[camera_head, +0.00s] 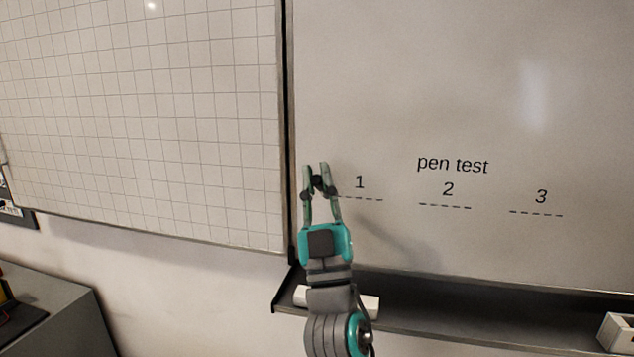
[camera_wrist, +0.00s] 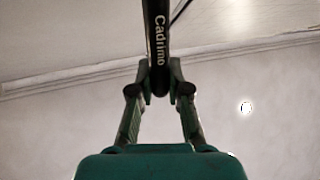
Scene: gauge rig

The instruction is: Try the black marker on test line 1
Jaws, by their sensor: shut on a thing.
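My gripper (camera_head: 316,168) is in front of the whiteboard (camera_head: 450,80), just left of test line 1 (camera_head: 364,199) and its number. In the wrist view my gripper (camera_wrist: 160,72) is shut on the black marker (camera_wrist: 157,30), which has "Cadrimo" in white letters and runs up out of the picture. In the head view the marker is mostly hidden by the fingers. I cannot tell whether its tip touches the board. Line 1 is a dashed black line, with no pen stroke visible on it. Its left end is close to my gripper.
Lines 2 (camera_head: 444,207) and 3 (camera_head: 536,214) lie to the right under "pen test". A dark tray (camera_head: 480,312) runs below, holding a white block (camera_head: 365,305) and a white box (camera_head: 615,333). A grid board (camera_head: 140,110) stands left, a grey cabinet (camera_head: 60,325) below it.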

